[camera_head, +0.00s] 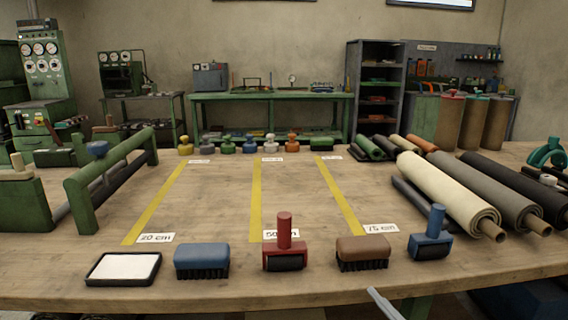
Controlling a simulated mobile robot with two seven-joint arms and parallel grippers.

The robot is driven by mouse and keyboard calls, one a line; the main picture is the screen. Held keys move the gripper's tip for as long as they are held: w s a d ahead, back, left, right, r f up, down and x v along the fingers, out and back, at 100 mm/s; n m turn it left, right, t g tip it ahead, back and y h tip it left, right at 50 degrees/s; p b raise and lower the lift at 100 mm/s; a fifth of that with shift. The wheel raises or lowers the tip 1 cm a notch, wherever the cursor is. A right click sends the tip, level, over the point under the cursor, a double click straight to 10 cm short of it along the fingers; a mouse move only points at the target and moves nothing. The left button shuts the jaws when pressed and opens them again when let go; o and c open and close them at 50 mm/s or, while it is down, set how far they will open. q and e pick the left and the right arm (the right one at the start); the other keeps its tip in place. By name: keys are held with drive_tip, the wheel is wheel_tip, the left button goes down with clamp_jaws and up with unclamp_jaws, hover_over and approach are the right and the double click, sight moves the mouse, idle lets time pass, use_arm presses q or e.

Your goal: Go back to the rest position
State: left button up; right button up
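A slim grey piece, which looks like part of my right gripper (384,304), pokes up at the bottom edge in front of the table's front edge. Only its tip shows, so its opening is hidden. It appears apart from the tools. My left gripper is not in view. On the wooden table (210,215) stand a white pad in a black tray (124,267), a blue brush (202,260), a red-handled roller (285,246), a brown brush (362,252) and a blue roller (431,236), in a row along the front.
Sheet rolls in cream (445,192), grey (495,190) and black (520,188) lie at the right. A green roll stand (88,195) is at the left. Yellow strips (255,200) with length labels mark the clear middle. Small coloured tools (250,144) line the back.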

drive_tip(key=s+d+f+m+g+h, duration=0.45)
drive_tip(key=s+f+m, duration=0.2)
drive_tip(key=f, duration=0.45)
drive_tip(key=s+d+f+m+g+h, duration=0.3)
drive_tip(key=s+f+m+h, duration=0.2)
drive_tip(key=s+f, duration=0.5)
wheel_tip(320, 180, up, 12)
drive_tip(key=d+p, duration=0.1)
drive_tip(key=p, duration=1.5)
drive_tip(key=shift+w, duration=0.35)
drive_tip(key=shift+d, duration=0.1)
